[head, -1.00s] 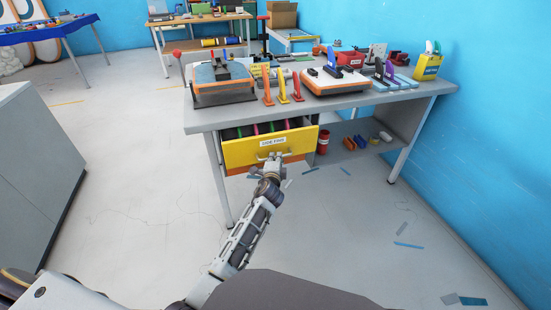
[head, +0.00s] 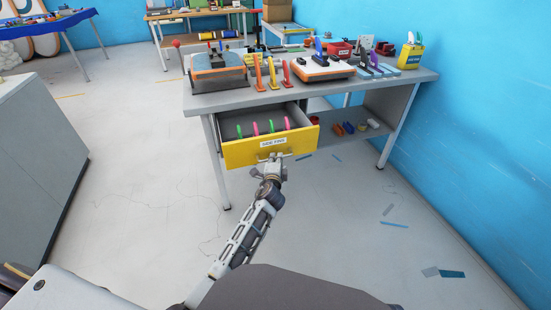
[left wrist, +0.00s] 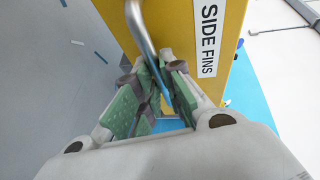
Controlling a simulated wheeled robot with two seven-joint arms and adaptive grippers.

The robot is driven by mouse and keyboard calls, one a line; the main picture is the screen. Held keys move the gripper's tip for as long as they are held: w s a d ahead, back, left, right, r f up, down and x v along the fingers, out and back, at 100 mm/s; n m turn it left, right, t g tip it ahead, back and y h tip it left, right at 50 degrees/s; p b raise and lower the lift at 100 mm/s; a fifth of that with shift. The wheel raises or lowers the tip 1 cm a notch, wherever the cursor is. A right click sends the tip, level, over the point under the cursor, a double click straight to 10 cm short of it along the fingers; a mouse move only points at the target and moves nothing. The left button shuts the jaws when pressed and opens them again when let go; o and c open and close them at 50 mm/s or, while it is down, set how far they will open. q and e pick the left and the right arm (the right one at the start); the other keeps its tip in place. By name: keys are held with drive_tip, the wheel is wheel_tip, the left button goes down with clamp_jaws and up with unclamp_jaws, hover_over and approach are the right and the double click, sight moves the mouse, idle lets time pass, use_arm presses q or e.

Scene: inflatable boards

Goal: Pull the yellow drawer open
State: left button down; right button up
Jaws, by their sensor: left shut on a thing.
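The yellow drawer (head: 240,152) under the grey workbench is pulled well out, and its white label reads SIDE FINS. Several green and pink fins (head: 262,128) stand in a row inside it. My left gripper (head: 273,160) is at the drawer front, just below the label. In the left wrist view its green-padded fingers (left wrist: 158,88) are shut on the metal bar handle (left wrist: 143,32), with the yellow front and label behind. My right gripper is in neither view.
The workbench top (head: 222,100) holds a grey-blue device, orange and yellow fins and an orange-white machine. A grey cabinet (head: 40,170) stands at the left. A lower shelf (head: 340,150) carries rolls. The floor around my arm is mostly clear.

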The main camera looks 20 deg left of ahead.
use_arm(q)
drive_tip(key=shift+s+d, duration=0.1)
drive_tip(key=shift+s, duration=0.05)
drive_tip(key=c, duration=1.5)
unclamp_jaws()
